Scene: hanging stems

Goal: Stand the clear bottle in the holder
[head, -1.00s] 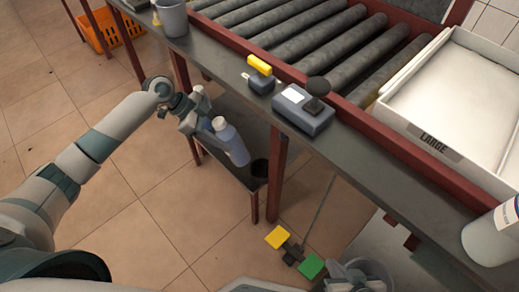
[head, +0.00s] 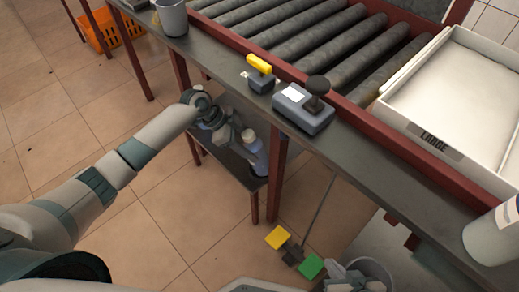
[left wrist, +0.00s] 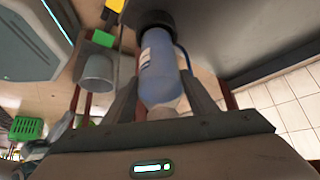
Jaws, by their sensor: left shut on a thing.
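The clear bluish bottle (head: 256,157) has a pale cap and is held cap up over the low shelf. My left gripper (head: 244,136) is shut on its upper part. In the left wrist view the bottle (left wrist: 160,72) lies between my two fingers (left wrist: 163,92). The black round holder (left wrist: 153,19) shows at the bottle's far end, and the bottle overlaps it. I cannot tell whether the base is inside the holder or just over it. In the head view the bottle and shelf hide most of the holder.
The counter (head: 217,56) above carries a grey cup (head: 172,17) and control boxes (head: 303,108). Table legs stand close to the shelf. A waste bin (head: 376,272) is on the floor.

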